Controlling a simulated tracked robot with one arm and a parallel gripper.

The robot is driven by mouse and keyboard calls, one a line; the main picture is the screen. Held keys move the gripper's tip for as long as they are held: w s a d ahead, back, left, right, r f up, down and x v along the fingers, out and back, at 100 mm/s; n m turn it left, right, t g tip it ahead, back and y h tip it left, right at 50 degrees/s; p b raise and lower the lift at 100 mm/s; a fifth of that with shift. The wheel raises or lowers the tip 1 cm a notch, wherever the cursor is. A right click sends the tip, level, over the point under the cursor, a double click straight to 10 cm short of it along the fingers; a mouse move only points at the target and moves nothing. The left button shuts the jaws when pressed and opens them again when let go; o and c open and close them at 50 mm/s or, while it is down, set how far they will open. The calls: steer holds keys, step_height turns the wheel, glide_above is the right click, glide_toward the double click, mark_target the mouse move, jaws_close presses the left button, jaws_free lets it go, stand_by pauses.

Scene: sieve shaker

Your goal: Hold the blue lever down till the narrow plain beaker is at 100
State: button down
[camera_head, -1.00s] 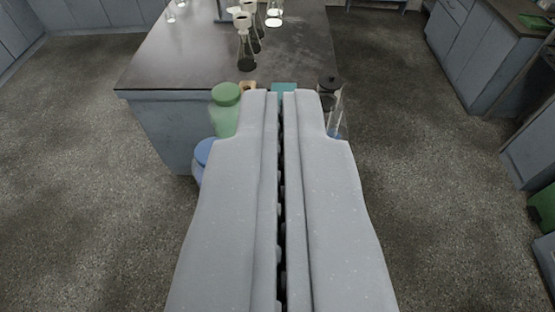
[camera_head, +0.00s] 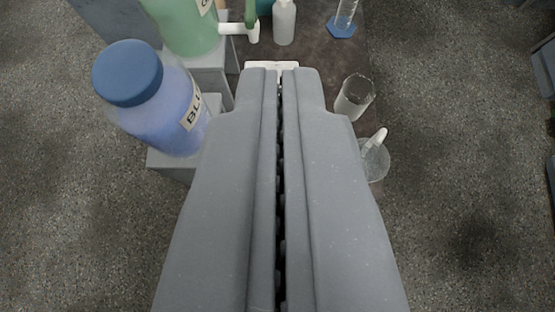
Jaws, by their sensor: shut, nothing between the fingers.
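My gripper (camera_head: 281,75) is shut and empty, pointing away over the dark bench top. The blue bottle (camera_head: 150,105) with a blue cap and a partly readable label stands on a grey block to its left. I cannot see its blue lever; the gripper hides that area. A tall, narrow clear glass vessel (camera_head: 354,97) stands right of the fingertips. I cannot read any level or marks on it, nor tell surely whether it is the narrow plain beaker. A wider glass vessel (camera_head: 375,162) with a white piece in it stands nearer, partly behind the gripper.
A green bottle (camera_head: 183,22) stands on a higher block beyond the blue one, with a white spout (camera_head: 238,29) and green lever (camera_head: 250,12). A white squeeze bottle (camera_head: 284,24) and a blue-footed cylinder (camera_head: 341,27) stand farther off. A white object (camera_head: 258,65) shows beyond the fingertips.

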steer(key=w+f+g, duration=0.2)
steer(key=w+f, duration=0.1)
steer(key=f, duration=1)
steer(key=shift+w+r, duration=0.1)
steer(key=p+x, duration=0.1)
steer(key=x, duration=0.9)
step_height(320, 180, down, 3)
steer(key=shift+p, duration=0.3)
steer(key=shift+f, duration=0.65)
